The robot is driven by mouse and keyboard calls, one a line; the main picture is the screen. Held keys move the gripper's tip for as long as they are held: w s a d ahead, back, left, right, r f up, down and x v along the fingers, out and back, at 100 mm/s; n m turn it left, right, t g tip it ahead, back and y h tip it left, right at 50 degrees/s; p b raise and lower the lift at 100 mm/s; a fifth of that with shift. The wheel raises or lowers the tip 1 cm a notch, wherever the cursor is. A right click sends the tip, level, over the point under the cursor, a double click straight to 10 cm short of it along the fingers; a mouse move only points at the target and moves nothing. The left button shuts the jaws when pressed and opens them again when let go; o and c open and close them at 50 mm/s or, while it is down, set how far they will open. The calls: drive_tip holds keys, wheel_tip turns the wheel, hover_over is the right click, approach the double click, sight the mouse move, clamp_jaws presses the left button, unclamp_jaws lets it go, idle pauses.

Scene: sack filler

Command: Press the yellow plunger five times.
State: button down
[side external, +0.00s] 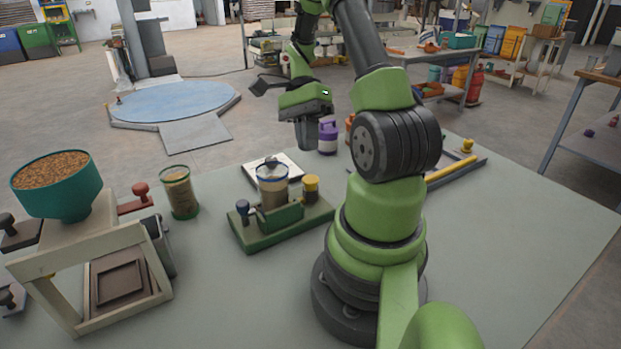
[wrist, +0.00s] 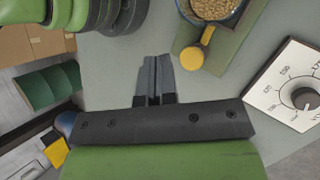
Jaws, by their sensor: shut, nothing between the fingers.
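The yellow plunger (side external: 311,184) stands upright at the right end of a green base (side external: 285,230), beside a clear, blue-rimmed cup of grain (side external: 272,187). In the wrist view the yellow plunger (wrist: 193,60) lies just right of my fingertips, with the grain cup (wrist: 212,10) beyond it. My gripper (side external: 304,146) is shut and empty, pointing down. It hangs above the table, apart from the plunger. In the wrist view its fingers (wrist: 155,68) lie together over bare table. A blue plunger (side external: 242,208) stands at the base's left end.
A white dial panel (wrist: 293,85) lies beside the base. A purple-and-white bottle (side external: 328,137) stands behind my gripper. A jar of grain (side external: 179,192) and a teal hopper (side external: 62,195) on a frame stand left. Table in front of the base is clear.

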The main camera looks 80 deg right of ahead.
sight(308, 179)
wheel_tip(308, 179, up, 4)
drive_tip(key=shift+f, duration=0.1)
idle(0.4)
drive_tip(key=shift+f, duration=4.45)
drive_tip(key=shift+f, duration=0.1)
drive_tip(key=shift+f, duration=0.3)
